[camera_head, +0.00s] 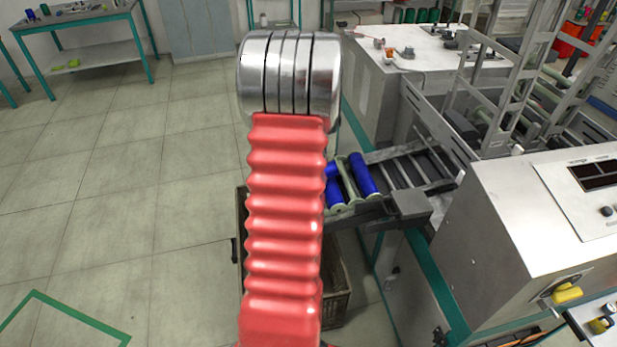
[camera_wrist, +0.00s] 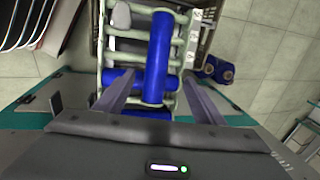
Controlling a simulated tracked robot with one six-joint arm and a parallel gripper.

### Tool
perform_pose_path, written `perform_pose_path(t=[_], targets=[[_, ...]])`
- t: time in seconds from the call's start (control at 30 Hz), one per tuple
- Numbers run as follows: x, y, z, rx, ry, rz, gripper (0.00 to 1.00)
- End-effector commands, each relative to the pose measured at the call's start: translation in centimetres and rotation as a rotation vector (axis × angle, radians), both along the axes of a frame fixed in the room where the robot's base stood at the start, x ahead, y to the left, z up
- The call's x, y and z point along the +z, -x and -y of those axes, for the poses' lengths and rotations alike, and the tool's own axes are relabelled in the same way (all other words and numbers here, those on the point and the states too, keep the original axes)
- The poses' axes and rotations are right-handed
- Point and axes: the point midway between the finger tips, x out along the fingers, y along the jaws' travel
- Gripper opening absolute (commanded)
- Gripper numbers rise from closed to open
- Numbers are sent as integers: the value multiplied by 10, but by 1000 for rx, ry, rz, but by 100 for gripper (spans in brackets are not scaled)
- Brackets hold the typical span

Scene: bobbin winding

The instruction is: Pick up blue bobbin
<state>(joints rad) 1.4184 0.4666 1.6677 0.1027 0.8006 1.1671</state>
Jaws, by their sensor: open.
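Several blue bobbins lie on the slatted, pale-green-railed rack. In the wrist view one long blue bobbin (camera_wrist: 158,55) runs up and down the picture, between the two fingers of my gripper (camera_wrist: 160,78). My gripper is open, with a finger on either side of that bobbin; I cannot tell how far above it they are. A second blue bobbin (camera_wrist: 117,82) lies crosswise at its left, partly hidden by the left finger. Another blue piece (camera_wrist: 145,113) shows below, partly hidden. In the head view a blue bobbin (camera_head: 362,175) shows on the rack, and my gripper is out of sight.
The rack (camera_head: 413,160) adjoins a grey machine cabinet (camera_head: 500,225) with a yellow knob. A wooden crate (camera_head: 336,290) stands below, partly behind my red arm.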

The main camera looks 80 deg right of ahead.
Motion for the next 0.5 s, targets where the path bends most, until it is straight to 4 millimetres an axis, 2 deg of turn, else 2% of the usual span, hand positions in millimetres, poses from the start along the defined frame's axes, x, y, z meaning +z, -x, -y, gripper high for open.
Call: perform_pose_path(t=[0.5], targets=[[-71, -8, 13, 2, -1, 0, 63]])
